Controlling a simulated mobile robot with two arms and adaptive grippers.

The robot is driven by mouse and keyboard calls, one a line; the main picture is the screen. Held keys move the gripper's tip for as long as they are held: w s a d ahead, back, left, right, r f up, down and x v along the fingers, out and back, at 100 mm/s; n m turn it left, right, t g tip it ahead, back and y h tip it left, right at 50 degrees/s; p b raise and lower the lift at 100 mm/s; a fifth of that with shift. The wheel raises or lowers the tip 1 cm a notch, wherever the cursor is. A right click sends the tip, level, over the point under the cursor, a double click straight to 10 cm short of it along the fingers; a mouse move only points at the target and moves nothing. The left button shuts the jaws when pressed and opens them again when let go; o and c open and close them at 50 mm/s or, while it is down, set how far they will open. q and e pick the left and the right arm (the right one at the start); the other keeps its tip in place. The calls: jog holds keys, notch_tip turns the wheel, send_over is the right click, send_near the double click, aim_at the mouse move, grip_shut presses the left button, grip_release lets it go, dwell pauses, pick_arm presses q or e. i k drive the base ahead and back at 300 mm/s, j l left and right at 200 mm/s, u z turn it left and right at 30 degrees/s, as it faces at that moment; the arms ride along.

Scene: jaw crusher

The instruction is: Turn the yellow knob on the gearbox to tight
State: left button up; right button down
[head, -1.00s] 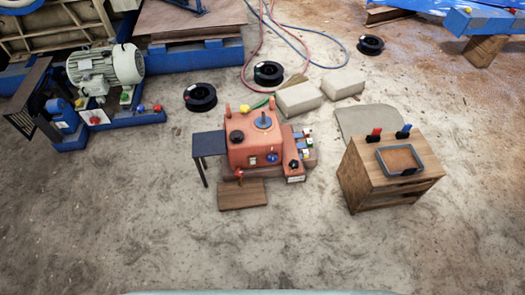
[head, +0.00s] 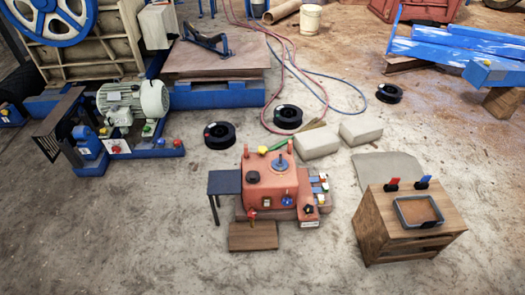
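The gearbox (head: 258,190) is an orange-red box on the ground near the middle of the head view. A small yellow knob (head: 262,149) shows at its top back edge, beside a green part. How far the knob is turned is too small to tell. A black cap (head: 253,177) and a blue-grey round fitting (head: 281,165) sit on top of the gearbox. Neither of my grippers is in view.
A small dark table (head: 224,182) stands left of the gearbox, and a wooden board (head: 253,236) lies in front. A wooden cabinet (head: 385,240) with a tray stands to the right. Pale blocks (head: 316,142), black spools (head: 219,136) and hoses lie behind. The foreground ground is clear.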

aim_at(261, 150)
jog(key=i+z, duration=0.35)
jog(key=i+j+z, duration=0.25)
jog(key=i+z, duration=0.15)
jog(key=i, duration=0.15)
